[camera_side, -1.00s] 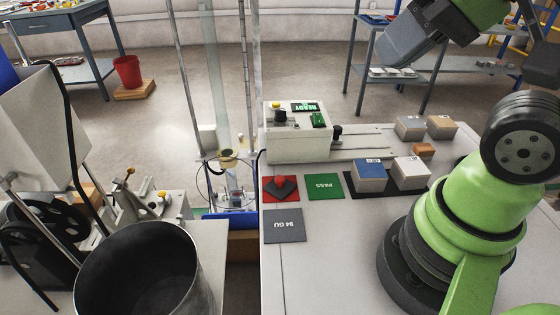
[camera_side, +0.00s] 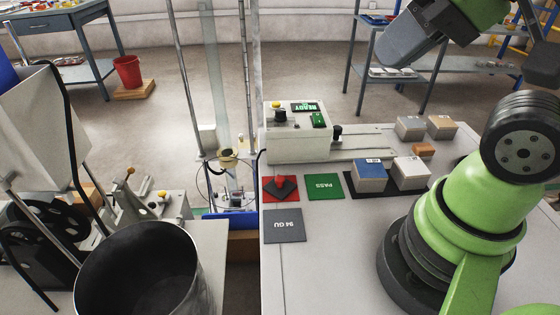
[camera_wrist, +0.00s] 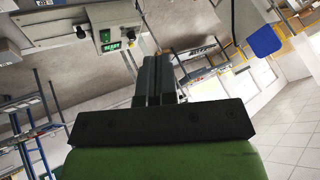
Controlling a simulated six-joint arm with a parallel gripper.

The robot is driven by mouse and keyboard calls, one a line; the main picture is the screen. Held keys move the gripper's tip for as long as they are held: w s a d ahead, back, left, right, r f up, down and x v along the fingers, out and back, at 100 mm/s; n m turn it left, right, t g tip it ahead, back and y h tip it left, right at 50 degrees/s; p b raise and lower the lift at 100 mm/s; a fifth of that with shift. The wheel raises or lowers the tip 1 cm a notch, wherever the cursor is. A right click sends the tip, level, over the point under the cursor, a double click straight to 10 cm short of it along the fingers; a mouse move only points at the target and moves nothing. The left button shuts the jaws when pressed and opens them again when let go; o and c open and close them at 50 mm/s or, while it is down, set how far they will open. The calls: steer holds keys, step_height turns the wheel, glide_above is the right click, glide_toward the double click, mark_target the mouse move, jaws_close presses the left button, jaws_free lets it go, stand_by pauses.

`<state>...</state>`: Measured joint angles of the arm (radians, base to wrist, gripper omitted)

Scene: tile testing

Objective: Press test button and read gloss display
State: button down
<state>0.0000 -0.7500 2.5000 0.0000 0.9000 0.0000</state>
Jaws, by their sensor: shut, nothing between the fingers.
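The test instrument (camera_side: 290,146) is a pale box at the back of the white bench. Its display (camera_side: 305,107) glows green and reads READY, upside down in the side view; the display also shows upright in the wrist view (camera_wrist: 110,47). A green button-like patch (camera_side: 318,120) sits below it on the box. A yellow-topped knob (camera_side: 276,104) stands at the left. My gripper (camera_side: 392,52) hangs at the upper right, well above the bench and apart from the instrument. In the wrist view its fingers (camera_wrist: 154,70) are together and empty.
A grey card (camera_side: 283,226) reads 94 GU. Blue-topped (camera_side: 370,176) and white-topped (camera_side: 410,174) blocks stand on a black strip.

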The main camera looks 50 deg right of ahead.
steer(key=shift+w, duration=0.1)
stand_by(0.4)
steer(key=m+t+y, duration=0.1)
steer(key=m+y, duration=0.1)
steer(key=m, duration=1.6)
glide_above(277, 104)
step_height(277, 104, down, 10)
steer(key=shift+r, duration=0.2)
steer(key=shift+f, duration=4.4)
steer(key=shift+f, duration=0.4)
